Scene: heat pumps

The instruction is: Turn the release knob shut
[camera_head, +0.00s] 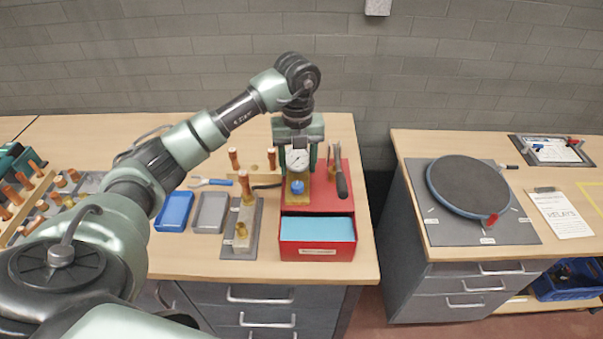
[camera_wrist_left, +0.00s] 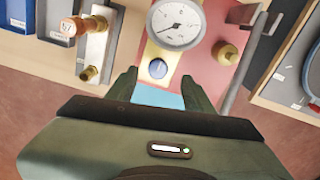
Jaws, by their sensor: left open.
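A round white dial gauge (camera_head: 297,158) stands over a brass block on a red test stand (camera_head: 318,200). A small blue knob (camera_head: 297,187) sits below the gauge on the block; it also shows in the left wrist view (camera_wrist_left: 157,69). A brass knob (camera_wrist_left: 226,53) stands right of the gauge in that view. I cannot tell from looks alone which is the release knob. My left gripper (camera_head: 298,158) hangs above the stand, pointing down. In the left wrist view its fingers (camera_wrist_left: 159,87) are spread and empty, with the blue knob just beyond the gap. My right gripper is out of view.
A lever with a dark grip (camera_head: 341,178) rises at the stand's right. A red drawer (camera_head: 317,238) with a light blue lining is in front. A copper-and-brass fitting (camera_head: 244,228), blue tray (camera_head: 174,210) and grey tray (camera_head: 210,212) lie left. A gap separates the right bench.

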